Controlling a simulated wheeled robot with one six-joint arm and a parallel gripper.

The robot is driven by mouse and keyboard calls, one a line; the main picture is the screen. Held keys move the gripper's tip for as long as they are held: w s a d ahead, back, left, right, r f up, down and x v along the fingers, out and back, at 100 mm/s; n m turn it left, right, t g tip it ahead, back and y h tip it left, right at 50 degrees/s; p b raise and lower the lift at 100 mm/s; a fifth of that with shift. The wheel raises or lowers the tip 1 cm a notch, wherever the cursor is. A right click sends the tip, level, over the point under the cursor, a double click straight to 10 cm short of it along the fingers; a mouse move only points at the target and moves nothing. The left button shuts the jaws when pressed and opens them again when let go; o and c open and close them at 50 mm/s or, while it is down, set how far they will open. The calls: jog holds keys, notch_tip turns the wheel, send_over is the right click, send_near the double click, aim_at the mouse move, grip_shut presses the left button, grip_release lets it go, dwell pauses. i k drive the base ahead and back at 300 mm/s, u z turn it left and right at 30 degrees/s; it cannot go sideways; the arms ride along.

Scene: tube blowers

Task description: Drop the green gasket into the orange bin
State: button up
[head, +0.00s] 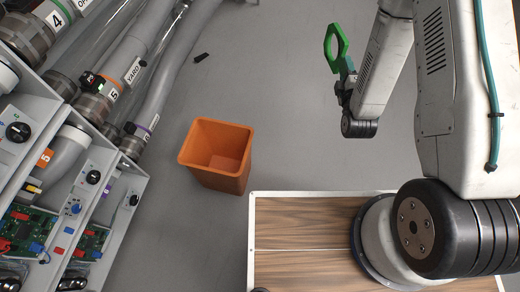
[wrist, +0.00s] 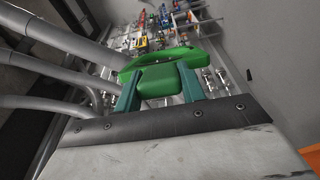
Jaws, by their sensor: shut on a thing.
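The green gasket (head: 337,44) is a ring with a tab, held up at the top of the head view. My gripper (head: 346,82) is shut on its tab. The wrist view shows the gasket (wrist: 158,78) between the two teal fingers of my gripper (wrist: 157,84). The orange bin (head: 218,153) stands on the grey floor in the head view, below and left of the gasket and well apart from it. Its open top faces up and the inside that shows looks empty. The bin is not clearly seen in the wrist view, where only an orange edge (wrist: 312,155) shows at lower right.
A bank of blower units (head: 75,190) with knobs, circuit boards and thick grey tubes (head: 150,75) fills the left side. A small black object (head: 201,57) lies on the floor. The floor between bin and gasket is clear. The wrist view shows a cluttered board (wrist: 165,30) beyond the gasket.

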aim_at(225, 165)
jog(key=z, duration=0.8)
jog(key=k, duration=0.55)
jog(key=u, duration=0.5)
